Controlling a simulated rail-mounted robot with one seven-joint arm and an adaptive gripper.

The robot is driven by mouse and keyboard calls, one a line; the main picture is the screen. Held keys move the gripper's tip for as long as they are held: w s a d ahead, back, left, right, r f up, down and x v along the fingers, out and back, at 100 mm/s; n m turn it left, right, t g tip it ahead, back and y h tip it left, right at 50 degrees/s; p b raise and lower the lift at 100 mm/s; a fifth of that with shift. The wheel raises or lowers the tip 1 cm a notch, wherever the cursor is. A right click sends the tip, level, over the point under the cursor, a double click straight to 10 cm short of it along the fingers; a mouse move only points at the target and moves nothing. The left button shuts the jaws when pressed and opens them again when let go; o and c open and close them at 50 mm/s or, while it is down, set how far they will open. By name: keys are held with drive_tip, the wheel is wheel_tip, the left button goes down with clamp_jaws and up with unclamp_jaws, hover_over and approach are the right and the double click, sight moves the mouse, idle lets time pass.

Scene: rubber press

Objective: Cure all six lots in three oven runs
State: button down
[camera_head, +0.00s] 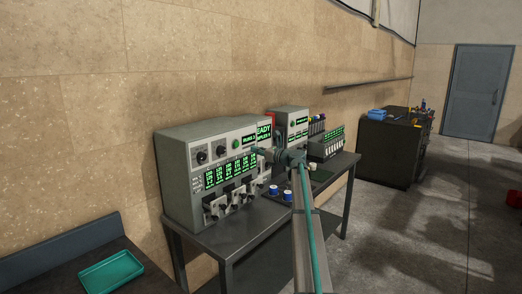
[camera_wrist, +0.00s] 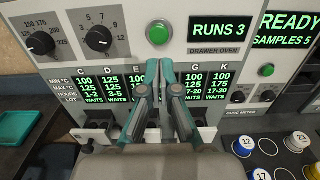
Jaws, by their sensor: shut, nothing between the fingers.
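The drawer oven (camera_head: 200,165) stands on a dark table, and its panel (camera_wrist: 217,55) fills most of the wrist view, reading "RUNS 3". My gripper (camera_wrist: 160,66) is shut and empty, its teal fingertips in front of the panel just below the green button (camera_wrist: 159,33). In the head view my gripper (camera_head: 259,151) is at the oven's right front. The lot displays C (camera_wrist: 85,88), D (camera_wrist: 115,88), G (camera_wrist: 194,88) and K (camera_wrist: 222,87) read "WAITS". My fingers hide the middle displays. The temperature dial (camera_wrist: 41,44) and hours dial (camera_wrist: 98,38) are left of the button.
The cure meter (camera_wrist: 240,112) at right reads "READY SAMPLES 5". Blue, white and yellow capped pots (camera_wrist: 297,141) stand at lower right. A teal tray (camera_head: 110,272) lies on a bench at left.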

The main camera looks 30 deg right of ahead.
drive_tip(key=p+x, duration=0.2)
drive_tip(key=x, duration=0.5)
drive_tip(key=shift+w+r+p, duration=0.1)
drive_tip(key=shift+w+p, duration=0.1)
drive_tip(key=shift+p, duration=0.1)
drive_tip(key=shift+w+a, duration=0.3)
drive_tip(key=shift+w, duration=0.35)
drive_tip(key=shift+x, duration=0.85)
drive_tip(key=shift+s+d, duration=0.1)
drive_tip(key=shift+s, duration=0.05)
drive_tip(key=b, duration=0.3)
approach(238, 144)
drive_tip(key=shift+v, duration=2.65)
